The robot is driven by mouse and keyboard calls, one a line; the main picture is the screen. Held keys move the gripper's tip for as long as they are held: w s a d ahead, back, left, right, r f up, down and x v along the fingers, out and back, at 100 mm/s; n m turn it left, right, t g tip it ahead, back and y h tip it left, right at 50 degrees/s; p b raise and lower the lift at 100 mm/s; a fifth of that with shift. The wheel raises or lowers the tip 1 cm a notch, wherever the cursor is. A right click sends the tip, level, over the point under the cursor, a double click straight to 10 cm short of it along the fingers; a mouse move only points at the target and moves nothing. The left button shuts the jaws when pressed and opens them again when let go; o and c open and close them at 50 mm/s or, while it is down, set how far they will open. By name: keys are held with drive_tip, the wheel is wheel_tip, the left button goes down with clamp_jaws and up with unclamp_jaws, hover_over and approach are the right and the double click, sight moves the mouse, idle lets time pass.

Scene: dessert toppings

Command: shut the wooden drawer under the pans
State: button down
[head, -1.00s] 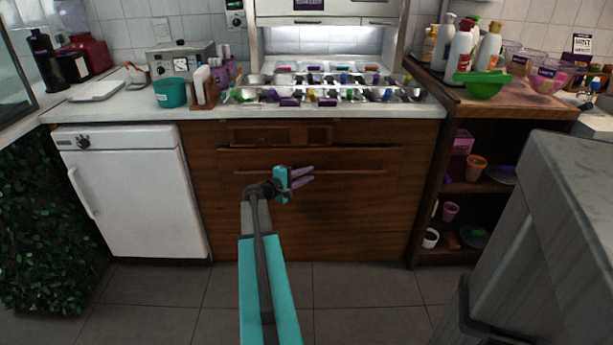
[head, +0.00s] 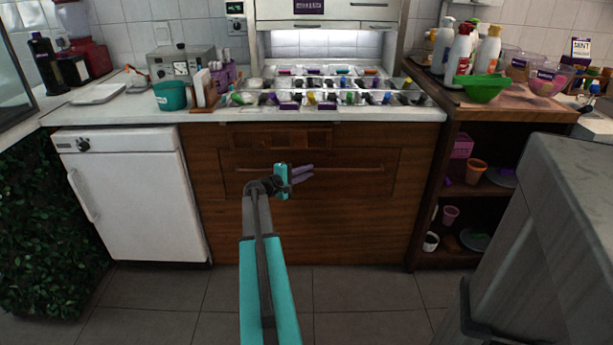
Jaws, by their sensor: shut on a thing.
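The wooden drawer (head: 345,184) is in the front of the wooden counter, below the topping pans (head: 330,97). Its front sits about level with the cabinet face around it; a small remaining gap cannot be ruled out. A long thin handle bar (head: 350,169) runs across its upper part. My gripper (head: 304,173), teal with mauve fingers, is in front of the drawer at the height of the bar. It is shut on the handle, left of the drawer's right half. My gripper hides the part of the bar behind it.
A white fridge (head: 134,196) stands left of the drawer. An open shelf unit (head: 430,215) with cups stands to the right. A grey block-like counter (head: 560,240) is close at the right. The tiled floor (head: 345,285) in front of the drawer is clear.

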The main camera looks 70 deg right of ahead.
drive_tip(key=shift+w+d+r, duration=0.1)
drive_tip(key=shift+d, duration=0.15)
drive_tip(key=c, duration=1.7)
unclamp_jaws()
drive_tip(key=shift+c, duration=0.2)
drive_tip(key=shift+a, duration=0.1)
drive_tip(key=p+v, duration=0.1)
drive_tip(key=v, duration=1.2)
drive_tip(key=shift+a, duration=0.4)
drive_tip(key=shift+w, duration=0.1)
